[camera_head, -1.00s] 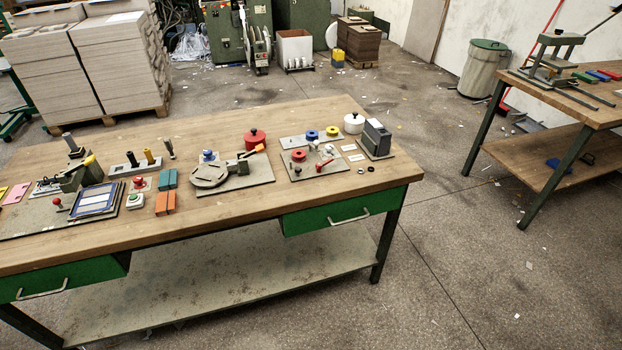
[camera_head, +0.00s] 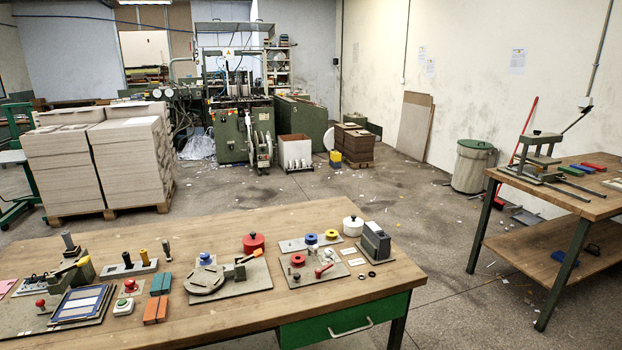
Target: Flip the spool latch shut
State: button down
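The workbench (camera_head: 240,222) stands in front of me. A grey plate (camera_head: 298,281) at its right part carries a red spool-like disc (camera_head: 297,260) and a small lever with a red handle (camera_head: 322,271), which may be the spool latch. The lever is too small to tell whether it is open or shut. Behind it, another plate (camera_head: 290,246) carries a blue disc (camera_head: 311,239) and a yellow disc (camera_head: 331,235). My gripper is not in view.
A white lidded pot (camera_head: 353,226) and a grey block device (camera_head: 376,242) stand right of the plates. Floor right of the bench is open up to a second table (camera_head: 560,200).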

aim_at(316, 247)
jog(key=i+l+u, duration=0.25)
jog(key=i+l, duration=0.25)
jog(key=i+l+u, duration=0.25)
jog(key=i+l, duration=0.2)
jog(key=i+l+u, duration=0.15)
jog(key=l+u, duration=0.25)
jog(key=l, duration=0.55)
jog(key=l+u, duration=0.4)
jog(key=l, duration=0.55)
jog(key=l+u, duration=0.4)
jog(key=l, duration=0.6)
jog(key=k+l, duration=0.2)
jog(key=l, duration=0.15)
jog(key=k+l+u, duration=0.1)
jog(key=l, duration=0.25)
jog(key=k, duration=0.1)
